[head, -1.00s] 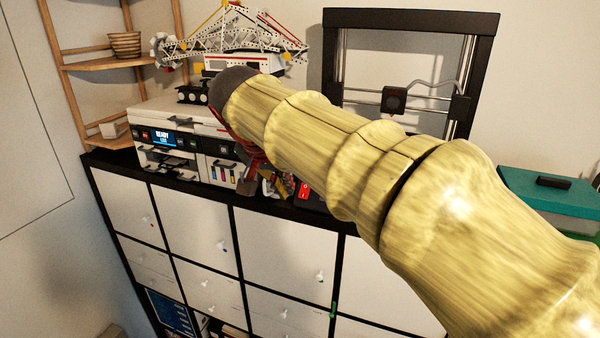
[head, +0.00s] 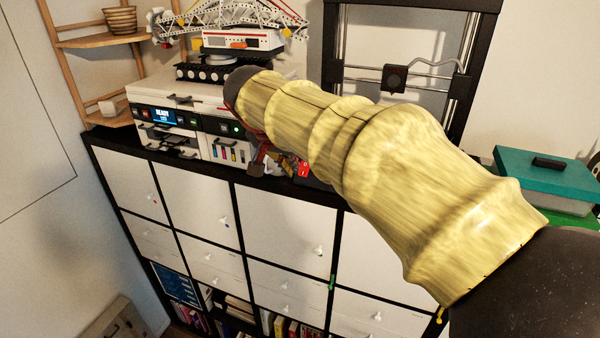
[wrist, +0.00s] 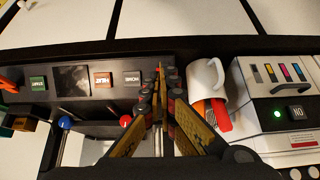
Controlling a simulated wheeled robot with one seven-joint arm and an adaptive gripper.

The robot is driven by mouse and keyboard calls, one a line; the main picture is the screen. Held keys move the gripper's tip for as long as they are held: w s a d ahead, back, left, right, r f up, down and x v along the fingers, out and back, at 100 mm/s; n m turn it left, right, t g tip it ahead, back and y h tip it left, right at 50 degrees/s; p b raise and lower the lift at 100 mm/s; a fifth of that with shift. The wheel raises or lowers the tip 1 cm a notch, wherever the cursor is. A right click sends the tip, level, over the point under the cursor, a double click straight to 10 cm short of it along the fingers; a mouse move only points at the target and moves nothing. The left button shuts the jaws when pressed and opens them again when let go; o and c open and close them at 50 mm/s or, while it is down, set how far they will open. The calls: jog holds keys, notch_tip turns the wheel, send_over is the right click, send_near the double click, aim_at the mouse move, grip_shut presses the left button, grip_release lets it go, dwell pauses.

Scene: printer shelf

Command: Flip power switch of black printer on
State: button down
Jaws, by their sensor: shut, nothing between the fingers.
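The black printer (head: 395,79) stands on the shelf behind my arm in the head view, with a red switch (head: 303,169) low at its front, partly behind the arm. In the wrist view its dark control panel (wrist: 85,100) shows labelled buttons, a small screen and coloured knobs. My gripper (wrist: 163,75) is shut and empty, its fingertips at the panel's right end. A sliver of red shows beside the tips; most of that spot is hidden by the fingers. I cannot tell whether they touch it. In the head view my gripper (head: 258,160) is partly hidden behind my arm.
A white printer (head: 175,90) with a lit screen stands left of the black printer; its green light (wrist: 276,115) shows in the wrist view. A white mug (wrist: 207,78) stands close beside the fingers. A teal-lidded box (head: 540,175) is at the right.

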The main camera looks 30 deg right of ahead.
aim_at(304, 176)
jog(key=x, duration=0.2)
jog(key=p+x, duration=0.1)
jog(key=x, duration=0.4)
jog(key=shift+w+d+p, duration=0.25)
jog(key=shift+d+p, duration=0.1)
jog(key=shift+d, duration=0.05)
jog(key=shift+f, duration=0.1)
jog(key=shift+f+b, duration=0.15)
jog(key=shift+b, duration=0.15)
jog(key=shift+w+d+f+b, duration=0.15)
jog(key=shift+f+b, duration=0.3)
jog(key=shift+b, duration=0.5)
jog(key=shift+r+p, duration=0.3)
jog(key=shift+r, duration=0.8)
jog(key=shift+r, duration=0.1)
